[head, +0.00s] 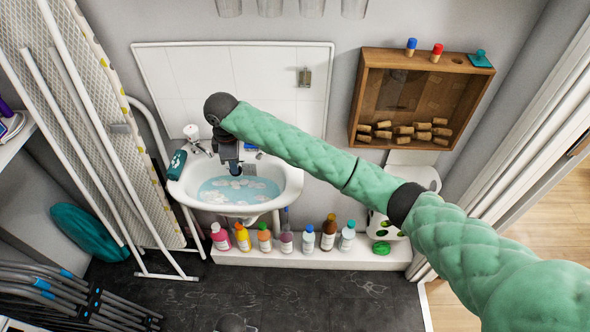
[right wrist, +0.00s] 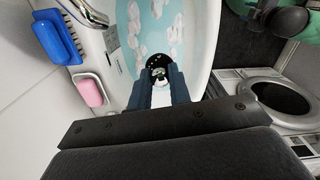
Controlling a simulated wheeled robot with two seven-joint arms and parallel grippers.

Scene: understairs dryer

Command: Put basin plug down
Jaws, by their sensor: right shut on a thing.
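The white basin (head: 290,188) on the back wall holds blue water with white suds, and its bowl fills the upper middle of the right wrist view (right wrist: 203,60). My right gripper (head: 234,170) points down over the basin. In the right wrist view its two dark fingers (right wrist: 160,84) are closed in on a small pale piece with a dark round part, apparently the basin plug (right wrist: 158,72). The plug appears over the water; whether it touches is not clear. In the head view the arm and gripper hide the plug.
A blue brush (right wrist: 57,38) and pink soap (right wrist: 88,90) lie beside the tap (right wrist: 88,12). Several bottles (head: 308,239) stand on a low ledge below the basin. A wooden wall box (head: 368,95) with corks hangs at right. An ironing board (head: 125,130) leans at left.

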